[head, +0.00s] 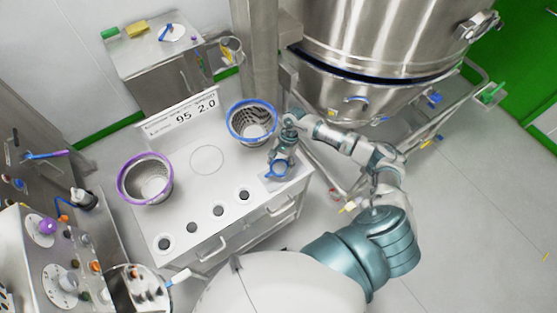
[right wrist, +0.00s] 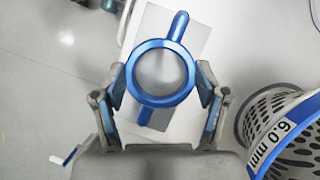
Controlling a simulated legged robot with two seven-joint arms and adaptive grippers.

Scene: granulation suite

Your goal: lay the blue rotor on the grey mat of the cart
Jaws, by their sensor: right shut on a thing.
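The blue rotor, a ring with a straight bar sticking out on two opposite sides, shows in the right wrist view (right wrist: 162,44) and small in the head view (head: 276,173). My right gripper (right wrist: 161,82) is shut on the ring, one finger on each side. The grey mat (right wrist: 196,42) lies behind the rotor in the wrist view, on the near right corner of the white cart (head: 190,185). The rotor overlaps the mat; I cannot tell whether it touches it. My left gripper is not in view.
A blue-rimmed basket (head: 252,136) stands on the cart close behind the gripper; in the wrist view a basket (right wrist: 285,130) labelled 6.0 mm is at the right. A purple-rimmed basket (head: 146,192) is at the cart's left. Several round holes line the front. A steel vessel (head: 385,40) stands behind.

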